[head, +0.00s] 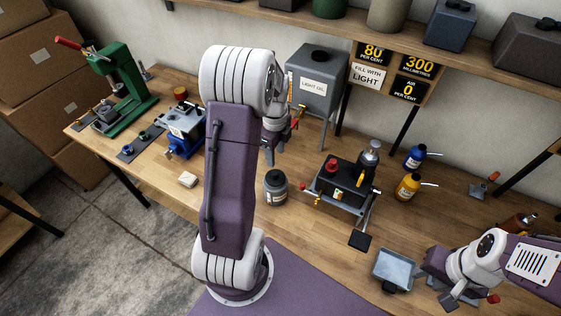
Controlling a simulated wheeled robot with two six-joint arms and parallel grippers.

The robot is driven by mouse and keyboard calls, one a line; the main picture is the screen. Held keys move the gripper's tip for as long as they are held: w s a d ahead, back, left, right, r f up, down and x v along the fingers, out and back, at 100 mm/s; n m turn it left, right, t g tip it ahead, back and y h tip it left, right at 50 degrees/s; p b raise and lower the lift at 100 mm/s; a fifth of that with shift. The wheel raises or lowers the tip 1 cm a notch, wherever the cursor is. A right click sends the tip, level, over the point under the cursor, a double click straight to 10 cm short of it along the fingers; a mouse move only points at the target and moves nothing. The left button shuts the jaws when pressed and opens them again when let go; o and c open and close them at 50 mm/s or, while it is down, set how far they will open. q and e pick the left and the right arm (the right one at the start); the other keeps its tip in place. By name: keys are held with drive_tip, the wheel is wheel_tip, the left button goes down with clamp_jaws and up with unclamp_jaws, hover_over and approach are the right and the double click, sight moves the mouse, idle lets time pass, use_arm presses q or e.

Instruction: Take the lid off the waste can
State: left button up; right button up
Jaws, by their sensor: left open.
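A small dark grey can (276,190) with a pale label stands on the wooden bench, just right of my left arm; I take it to be the waste can. Its dark lid (275,177) appears to be on top. My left gripper (272,152) is open and empty, pointing down above and behind the can, apart from it. My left arm's links hide part of the bench beside it. My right gripper (446,294) is low at the right, near the bench's front edge; its jaws are too unclear to read.
A grey hopper marked LIGHT OIL (315,82) stands behind my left gripper. A black device (345,183) with levers is right of the can. A green press (122,75) and blue vise (183,135) are at left. A grey tray (395,268) lies near my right gripper.

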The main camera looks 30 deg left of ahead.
sight(275, 172)
use_arm(q)
drive_tip(key=shift+s+f+p, duration=0.25)
drive_tip(key=shift+s+f, duration=0.05)
drive_tip(key=shift+f, duration=0.25)
drive_tip(key=shift+s+f+p, duration=0.2)
drive_tip(key=shift+s+f, duration=0.1)
drive_tip(key=shift+f, duration=0.25)
drive_tip(key=shift+w+d+f, duration=0.1)
drive_tip(key=shift+w+f, duration=0.4)
drive_tip(key=shift+f, duration=0.4)
drive_tip(key=shift+w+f, duration=0.15)
drive_tip(key=f+p, duration=0.1)
drive_tip(key=f, duration=0.1)
drive_tip(key=s+f+p, duration=0.1)
drive_tip(key=f, duration=0.1)
drive_tip(key=shift+a, duration=0.2)
drive_tip(key=shift+f, duration=0.45)
drive_tip(key=shift+w, duration=0.2)
drive_tip(key=shift+c, duration=1.2)
drive_tip(key=c, duration=0.5)
clamp_jaws()
use_arm(e)
wheel_tip(275, 172, up, 3)
drive_tip(key=shift+s+r, duration=0.1)
drive_tip(key=shift+s, duration=0.05)
